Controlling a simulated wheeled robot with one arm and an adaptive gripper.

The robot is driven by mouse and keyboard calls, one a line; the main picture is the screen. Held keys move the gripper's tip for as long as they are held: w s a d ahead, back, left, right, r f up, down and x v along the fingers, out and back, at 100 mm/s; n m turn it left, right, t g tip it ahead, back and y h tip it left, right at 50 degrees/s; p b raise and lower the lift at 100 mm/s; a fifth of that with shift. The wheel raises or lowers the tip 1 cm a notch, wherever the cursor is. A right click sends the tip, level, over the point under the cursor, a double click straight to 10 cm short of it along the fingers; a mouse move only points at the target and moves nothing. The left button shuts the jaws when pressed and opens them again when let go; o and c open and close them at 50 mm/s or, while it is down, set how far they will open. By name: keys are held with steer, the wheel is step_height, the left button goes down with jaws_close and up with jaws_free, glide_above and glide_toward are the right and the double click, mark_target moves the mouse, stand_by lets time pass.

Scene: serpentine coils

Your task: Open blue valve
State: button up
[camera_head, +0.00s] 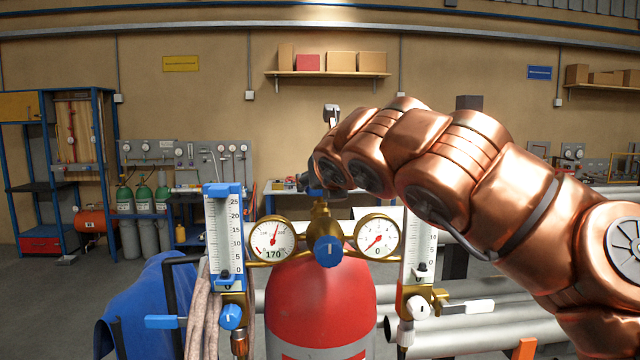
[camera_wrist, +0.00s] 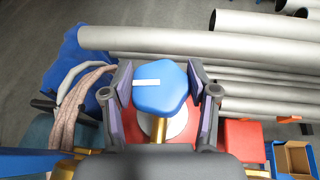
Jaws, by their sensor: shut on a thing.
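A blue, rounded-cornered valve knob (camera_wrist: 160,90) with a white bar mark sits on a brass stem above a red cylinder. In the wrist view my gripper (camera_wrist: 162,98) has its two fingers on the left and right sides of this knob, closed on it. In the head view my gripper (camera_head: 314,182) is at the top of the brass fitting, and only a bit of the blue knob (camera_head: 316,192) shows under it. A second blue knob (camera_head: 328,250) faces forward on the regulator, between a left gauge reading 170 (camera_head: 272,239) and a right gauge reading 0 (camera_head: 378,236).
The red cylinder (camera_head: 320,300) stands below the regulator. Flow tubes flank it, a blue-trimmed one (camera_head: 224,235) left and a white one (camera_head: 418,250) right. A small blue knob (camera_head: 231,316) and blue lever (camera_head: 160,321) are lower left. Grey pipes (camera_head: 500,325) lie behind, right.

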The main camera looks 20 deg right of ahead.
steer(key=shift+n+y, duration=0.4)
steer(key=shift+y, duration=0.1)
steer(key=n+y, duration=0.3)
steer(key=y, duration=0.1)
steer(key=shift+r, duration=0.1)
steer(key=shift+n+g+y, duration=1.1)
steer(key=shift+n+y, duration=0.7)
steer(key=shift+n, duration=0.1)
steer(key=shift+n+g+y, duration=1.3)
steer(key=shift+n+y, duration=0.2)
steer(key=shift+n, duration=0.2)
steer(key=shift+n+g+y, duration=1.2)
steer(key=shift+n+g, duration=0.9)
steer(key=shift+g, duration=0.1)
steer(key=o, duration=1.2)
steer(key=shift+c, duration=0.2)
steer(key=shift+m+t+h, duration=1.1)
steer(key=shift+m+t, duration=0.6)
steer(key=shift+t, duration=0.1)
